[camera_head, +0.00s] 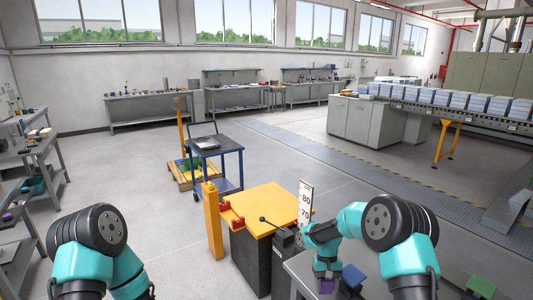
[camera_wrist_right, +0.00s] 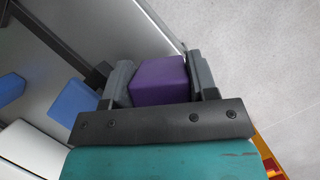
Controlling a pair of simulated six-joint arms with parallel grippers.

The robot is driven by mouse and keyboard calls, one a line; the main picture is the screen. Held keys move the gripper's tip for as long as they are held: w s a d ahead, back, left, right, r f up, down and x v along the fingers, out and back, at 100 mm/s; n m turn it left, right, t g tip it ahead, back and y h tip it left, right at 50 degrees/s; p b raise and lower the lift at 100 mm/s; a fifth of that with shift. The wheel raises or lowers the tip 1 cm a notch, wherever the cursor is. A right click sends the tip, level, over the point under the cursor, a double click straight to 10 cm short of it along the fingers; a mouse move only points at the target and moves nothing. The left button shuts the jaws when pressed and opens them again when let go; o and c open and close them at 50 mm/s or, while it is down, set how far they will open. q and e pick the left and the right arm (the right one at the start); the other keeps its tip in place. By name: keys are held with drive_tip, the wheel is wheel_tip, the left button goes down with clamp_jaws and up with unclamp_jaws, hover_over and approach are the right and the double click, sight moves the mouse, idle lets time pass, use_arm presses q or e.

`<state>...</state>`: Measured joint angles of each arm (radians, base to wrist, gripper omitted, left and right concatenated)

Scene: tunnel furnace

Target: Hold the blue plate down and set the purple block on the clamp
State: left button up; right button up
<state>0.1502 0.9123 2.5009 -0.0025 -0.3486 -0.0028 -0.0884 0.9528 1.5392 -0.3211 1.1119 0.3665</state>
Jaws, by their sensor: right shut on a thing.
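My right gripper (camera_head: 327,277) points down over the grey table at the lower middle of the head view. It is shut on the purple block (camera_head: 326,287). In the right wrist view, the purple block (camera_wrist_right: 158,80) sits between the two grey fingers of the right gripper (camera_wrist_right: 160,72). A blue piece (camera_head: 353,274) lies right of the gripper in the head view; I cannot tell whether it is the blue plate. Two blue pieces (camera_wrist_right: 73,103) show left of the fingers in the wrist view. I cannot make out the clamp for certain. My left gripper is out of view.
An orange-topped stand (camera_head: 268,208) with red parts and a black-knobbed lever is left of my right arm. A white scale marked 80 and 70 (camera_head: 305,202) stands beside it. A green block (camera_head: 481,287) is at the lower right. A blue cart (camera_head: 216,146) stands behind.

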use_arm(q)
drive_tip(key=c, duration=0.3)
use_arm(e)
drive_tip(key=shift+w+r, duration=0.3)
drive_tip(key=shift+w, duration=0.05)
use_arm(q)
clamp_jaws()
use_arm(e)
drive_tip(key=w+r+m+y, duration=0.1)
drive_tip(key=w+r+m, duration=0.2)
drive_tip(key=w+r, duration=0.1)
drive_tip(key=shift+w+r, duration=0.3)
drive_tip(key=shift+r, duration=0.05)
